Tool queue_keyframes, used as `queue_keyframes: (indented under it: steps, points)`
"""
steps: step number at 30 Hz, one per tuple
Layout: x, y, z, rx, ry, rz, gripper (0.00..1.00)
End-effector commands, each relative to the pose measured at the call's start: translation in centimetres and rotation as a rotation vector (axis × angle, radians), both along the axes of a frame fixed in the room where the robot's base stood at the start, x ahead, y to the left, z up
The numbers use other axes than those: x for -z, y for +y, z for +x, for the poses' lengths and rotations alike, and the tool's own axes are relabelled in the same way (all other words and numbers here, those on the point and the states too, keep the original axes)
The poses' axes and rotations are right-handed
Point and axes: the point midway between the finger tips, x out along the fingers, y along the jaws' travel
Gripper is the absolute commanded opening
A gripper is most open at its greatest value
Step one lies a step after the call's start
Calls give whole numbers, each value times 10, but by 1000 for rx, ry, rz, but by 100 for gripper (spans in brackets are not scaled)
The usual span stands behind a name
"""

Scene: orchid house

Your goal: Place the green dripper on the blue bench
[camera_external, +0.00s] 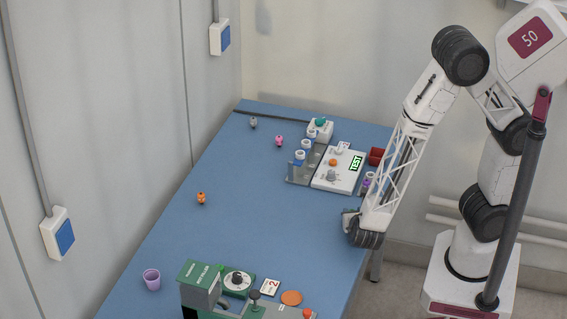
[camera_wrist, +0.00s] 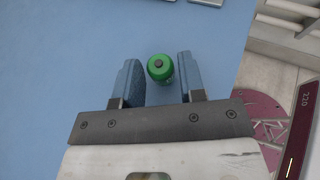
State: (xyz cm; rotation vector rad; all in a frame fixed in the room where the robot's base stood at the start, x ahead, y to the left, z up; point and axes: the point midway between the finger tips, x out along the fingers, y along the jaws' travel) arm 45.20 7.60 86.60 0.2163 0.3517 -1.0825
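The green dripper (camera_wrist: 160,67) is a small rounded green thing with a dark tip, seen from above in the wrist view against the blue bench (camera_wrist: 60,60). It sits between the tips of my gripper's two blue-grey fingers (camera_wrist: 161,75), with a narrow gap showing on each side. The gripper looks open around it. In the external view my gripper (camera_external: 349,222) is low at the right edge of the blue bench (camera_external: 250,220), and the dripper is hidden there. I cannot tell whether the dripper touches the bench.
A white test device (camera_external: 339,171), a rack with vials (camera_external: 303,160) and a red bin (camera_external: 376,156) stand behind my gripper. A green machine (camera_external: 202,287) and a purple cup (camera_external: 152,279) are at the front. Small figures (camera_external: 201,198) dot the left side; the bench middle is clear.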

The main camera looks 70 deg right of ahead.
Motion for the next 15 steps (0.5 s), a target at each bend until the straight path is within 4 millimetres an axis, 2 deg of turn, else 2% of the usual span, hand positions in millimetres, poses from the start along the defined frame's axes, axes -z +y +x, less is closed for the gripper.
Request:
queue_keyframes:
  steps: [1, 3, 15]
  points:
    - [0, 0, 0, 0, 0, 0, 45]
    - [0, 0, 0, 0, 0, 0, 52]
    - [-3, 0, 0, 0, -1, 0, 52]
